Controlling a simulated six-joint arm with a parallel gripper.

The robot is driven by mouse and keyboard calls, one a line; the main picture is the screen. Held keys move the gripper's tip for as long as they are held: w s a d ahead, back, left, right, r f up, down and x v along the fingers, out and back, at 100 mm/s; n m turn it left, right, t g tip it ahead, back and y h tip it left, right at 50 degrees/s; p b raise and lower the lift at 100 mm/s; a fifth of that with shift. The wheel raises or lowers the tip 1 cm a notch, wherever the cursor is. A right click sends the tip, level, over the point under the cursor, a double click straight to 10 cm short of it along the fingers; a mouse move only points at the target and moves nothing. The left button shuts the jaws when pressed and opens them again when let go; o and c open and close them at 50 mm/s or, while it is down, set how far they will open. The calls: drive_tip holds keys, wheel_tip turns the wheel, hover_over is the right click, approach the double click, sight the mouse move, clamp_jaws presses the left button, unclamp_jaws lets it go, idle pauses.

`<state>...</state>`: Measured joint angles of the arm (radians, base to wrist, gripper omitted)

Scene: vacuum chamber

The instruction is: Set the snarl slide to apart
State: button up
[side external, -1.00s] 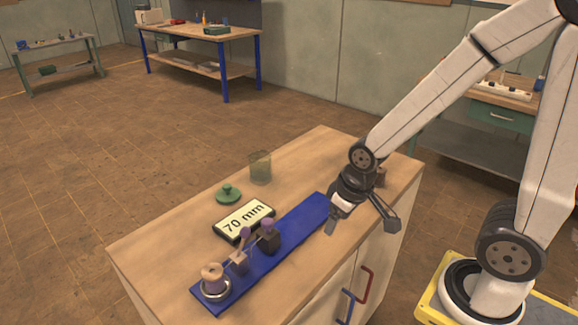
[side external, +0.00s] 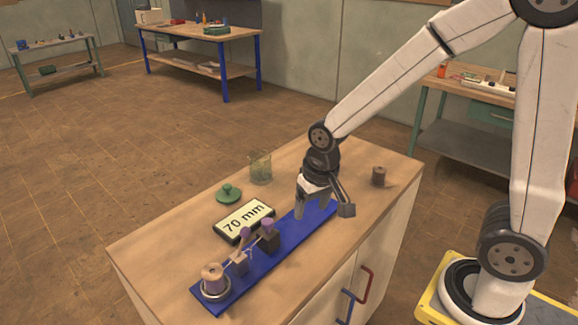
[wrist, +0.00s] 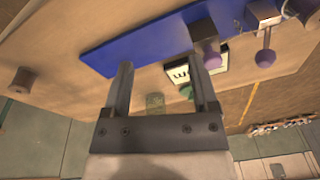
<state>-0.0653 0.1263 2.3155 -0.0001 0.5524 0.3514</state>
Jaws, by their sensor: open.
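A blue board (side external: 285,247) lies along the front of the wooden cabinet top. On it stand a dark block with a purple knob (side external: 268,238), a paler block with a purple-topped stem (side external: 240,262), and a tan spool (side external: 212,277) in a metal ring at the left end. No label marks which part is the snarl slide. In the wrist view the dark block's purple knob (wrist: 208,58) shows near one finger. My gripper (side external: 314,208) is open and empty over the right part of the board, right of the dark block; its fingers also show in the wrist view (wrist: 160,62).
A display reading "70 mm" (side external: 244,219) lies behind the board. A green lidded knob (side external: 228,193) and a greenish clear cup (side external: 260,167) stand farther back. A brown spool (side external: 379,176) stands alone at the right. The left back of the top is clear.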

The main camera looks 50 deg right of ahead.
sight(267, 221)
drive_tip(key=w+a+r+m, duration=0.1)
drive_tip(key=w+m, duration=0.1)
drive_tip(key=w+a+r+m+g, duration=0.1)
drive_tip(key=w+a+m, duration=0.1)
drive_tip(key=w, duration=0.1)
drive_tip(key=w+a+r+m, duration=0.1)
drive_tip(key=w+a, duration=0.1)
drive_tip(key=shift+w+a+m+g, duration=0.2)
drive_tip(key=shift+w+m+g, duration=0.1)
drive_tip(key=shift+w+m, duration=0.1)
drive_tip(key=shift+f, duration=0.1)
drive_tip(key=shift+f, duration=3.85)
drive_tip(key=shift+c, duration=0.3)
clamp_jaws()
drive_tip(key=shift+r, duration=0.1)
